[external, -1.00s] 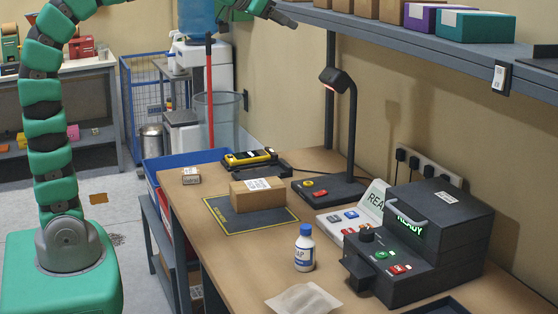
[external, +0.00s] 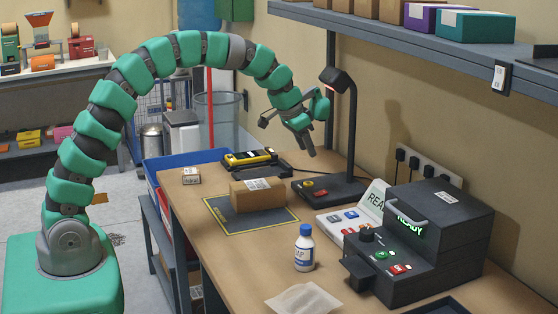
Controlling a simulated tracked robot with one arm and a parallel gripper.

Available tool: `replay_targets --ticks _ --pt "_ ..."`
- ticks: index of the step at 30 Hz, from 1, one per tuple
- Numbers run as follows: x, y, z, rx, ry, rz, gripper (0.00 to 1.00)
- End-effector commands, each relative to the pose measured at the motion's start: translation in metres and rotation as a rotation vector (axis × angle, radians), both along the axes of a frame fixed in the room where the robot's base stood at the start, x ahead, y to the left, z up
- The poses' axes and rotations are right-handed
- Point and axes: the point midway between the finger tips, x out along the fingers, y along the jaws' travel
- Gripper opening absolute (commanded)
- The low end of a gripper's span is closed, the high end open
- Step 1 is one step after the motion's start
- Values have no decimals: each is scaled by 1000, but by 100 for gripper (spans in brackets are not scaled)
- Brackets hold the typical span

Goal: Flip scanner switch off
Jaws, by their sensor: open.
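A black stand with a bent neck and a hooded head, which looks like the scanner (external: 345,188), stands towards the back of the workbench. Its base carries a red switch (external: 321,193) and a yellow button (external: 308,184). The switch's position is too small to read. My gripper (external: 309,148) is open and empty, pointing down above the base, just left of the neck. It is apart from the switch, and its fingers are seen nearly edge-on.
A cardboard box (external: 257,194) lies on a dark mat left of the stand. A yellow handheld device (external: 250,158) rests behind it. A black machine (external: 430,240), a sign panel (external: 372,200) and a white bottle (external: 304,248) stand nearer. A shelf (external: 420,38) overhangs the bench.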

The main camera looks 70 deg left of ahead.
Motion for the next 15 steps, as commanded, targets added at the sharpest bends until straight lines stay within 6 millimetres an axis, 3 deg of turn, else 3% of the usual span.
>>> replay_targets --ticks 8,15 --pt "2 2 -15 -2 15 -1 44" --pt "13 2 -44 -2 20 -1 44"
